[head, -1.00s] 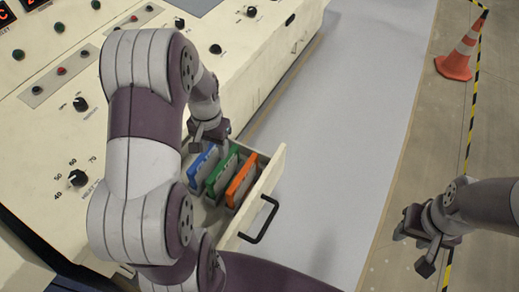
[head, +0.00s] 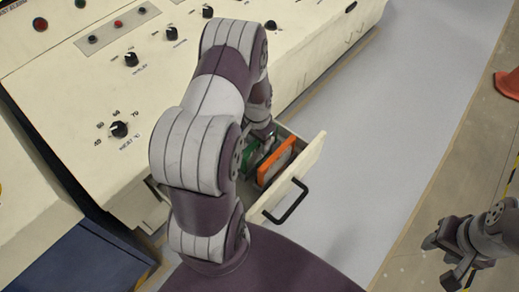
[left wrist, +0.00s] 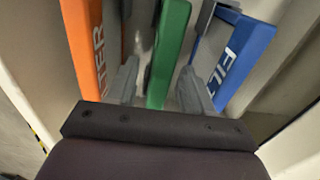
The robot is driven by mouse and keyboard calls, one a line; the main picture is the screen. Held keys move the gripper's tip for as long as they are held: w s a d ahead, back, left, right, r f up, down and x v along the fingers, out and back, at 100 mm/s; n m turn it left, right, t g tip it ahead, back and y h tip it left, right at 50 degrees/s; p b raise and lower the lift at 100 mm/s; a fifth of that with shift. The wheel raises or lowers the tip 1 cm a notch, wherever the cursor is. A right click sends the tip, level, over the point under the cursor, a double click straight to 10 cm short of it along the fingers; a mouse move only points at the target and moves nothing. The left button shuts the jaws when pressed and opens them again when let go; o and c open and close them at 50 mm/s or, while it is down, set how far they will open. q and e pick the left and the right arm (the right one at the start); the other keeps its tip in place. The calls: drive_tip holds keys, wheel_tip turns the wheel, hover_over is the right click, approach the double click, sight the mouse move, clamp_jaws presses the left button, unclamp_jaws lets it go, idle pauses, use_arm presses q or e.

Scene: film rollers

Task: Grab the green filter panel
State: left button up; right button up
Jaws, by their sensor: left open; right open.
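The green filter panel (head: 249,160) stands in the open drawer (head: 311,158), mostly hidden by my left arm in the head view. In the left wrist view the green panel (left wrist: 170,45) runs between the two fingers of my left gripper (left wrist: 160,88). The fingers are open, one on each side of it, and the jaws are not closed on it. In the head view my left gripper (head: 266,133) is down at the drawer, partly hidden by its own arm. My right gripper (head: 453,262) is open and empty at the lower right, away from the drawer.
An orange panel (head: 276,162) stands beside the green one; it also shows in the left wrist view (left wrist: 86,45). A blue panel (left wrist: 235,55) is on the other side, close to a finger. The drawer has a black handle (head: 287,203). A control console (head: 190,85) stands behind.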

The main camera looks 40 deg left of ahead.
use_arm(q)
drive_tip(key=shift+r, duration=0.1)
clamp_jaws()
